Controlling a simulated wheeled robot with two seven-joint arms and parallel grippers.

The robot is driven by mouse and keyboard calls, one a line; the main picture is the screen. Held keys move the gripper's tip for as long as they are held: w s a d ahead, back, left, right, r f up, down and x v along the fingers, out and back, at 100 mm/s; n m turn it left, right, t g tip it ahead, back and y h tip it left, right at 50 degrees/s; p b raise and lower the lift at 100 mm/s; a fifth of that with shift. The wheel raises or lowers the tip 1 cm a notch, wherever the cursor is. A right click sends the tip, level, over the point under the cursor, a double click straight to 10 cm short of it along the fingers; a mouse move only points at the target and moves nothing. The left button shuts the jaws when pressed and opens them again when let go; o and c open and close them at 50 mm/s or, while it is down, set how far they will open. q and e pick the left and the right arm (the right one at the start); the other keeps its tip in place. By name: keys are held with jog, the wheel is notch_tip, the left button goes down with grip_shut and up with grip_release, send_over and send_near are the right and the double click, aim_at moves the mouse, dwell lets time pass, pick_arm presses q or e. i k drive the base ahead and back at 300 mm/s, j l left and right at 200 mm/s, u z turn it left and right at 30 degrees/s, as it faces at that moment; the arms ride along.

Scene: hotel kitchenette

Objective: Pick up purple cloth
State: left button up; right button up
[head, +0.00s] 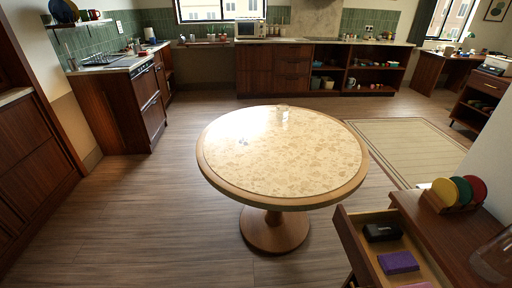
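The purple cloth (398,262) is a folded, flat block lying in the open drawer (350,240) at the lower right. A black case (382,232) lies just behind it in the same drawer. A pale purple item (416,286) shows at the bottom edge, partly cut off by the frame. Neither of my grippers is in view.
The drawer's dark wooden cabinet (436,232) carries a rack of yellow, green and red discs (459,191) and a clear object (492,262) at the right edge. A round table (280,150) stands in the middle. Open wooden floor (150,215) lies to its left.

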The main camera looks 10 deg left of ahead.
aim_at(402, 261)
jog(key=l+z, duration=0.15)
jog(key=z, duration=0.35)
jog(key=l+z, duration=0.15)
jog(key=z, duration=0.3)
jog(key=k+z, duration=0.2)
